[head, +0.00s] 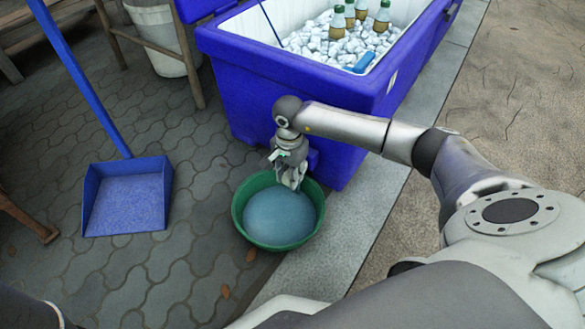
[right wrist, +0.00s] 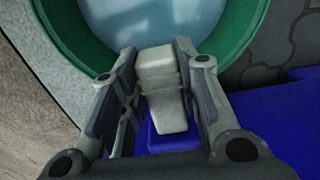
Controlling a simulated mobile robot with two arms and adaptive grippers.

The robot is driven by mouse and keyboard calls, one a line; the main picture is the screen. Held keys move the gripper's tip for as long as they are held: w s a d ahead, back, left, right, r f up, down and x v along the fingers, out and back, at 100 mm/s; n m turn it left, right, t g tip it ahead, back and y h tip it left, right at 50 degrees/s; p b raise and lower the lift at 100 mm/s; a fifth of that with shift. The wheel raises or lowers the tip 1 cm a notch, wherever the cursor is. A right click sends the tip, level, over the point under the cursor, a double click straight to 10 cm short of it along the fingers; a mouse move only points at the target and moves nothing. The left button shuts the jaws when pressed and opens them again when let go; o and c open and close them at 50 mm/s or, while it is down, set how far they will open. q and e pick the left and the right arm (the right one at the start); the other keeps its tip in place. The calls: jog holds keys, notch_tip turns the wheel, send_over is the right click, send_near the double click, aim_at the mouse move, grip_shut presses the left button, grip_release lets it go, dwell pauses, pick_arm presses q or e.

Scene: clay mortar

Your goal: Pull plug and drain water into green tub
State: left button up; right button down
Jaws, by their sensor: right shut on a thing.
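The green tub (head: 242,222) stands on the paving below the end wall of the blue cooler (head: 262,85). Bluish water (head: 278,218) lies in the tub, and the tub also shows at the top of the right wrist view (right wrist: 252,30). My right gripper (head: 290,178) points down over the tub's back rim, close to the cooler wall. Its fingers are shut on a pale grey stepped plug (right wrist: 160,85). Blue cooler plastic (right wrist: 175,145) shows right beside the plug; I cannot tell whether the plug touches it. My left gripper is not in view.
The cooler holds ice (head: 335,40), several bottles (head: 382,15) and a blue item (head: 364,62). A blue dustpan (head: 125,198) with a long handle stands left of the tub.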

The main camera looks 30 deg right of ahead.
aim_at(289, 175)
jog(key=c, duration=1.1)
grip_release()
jog(key=shift+s+a, duration=0.1)
jog(key=shift+a, duration=0.15)
jog(key=shift+d+r, duration=0.1)
jog(key=shift+r, duration=0.05)
notch_tip(289, 175, up, 12)
jog(key=shift+f, duration=0.15)
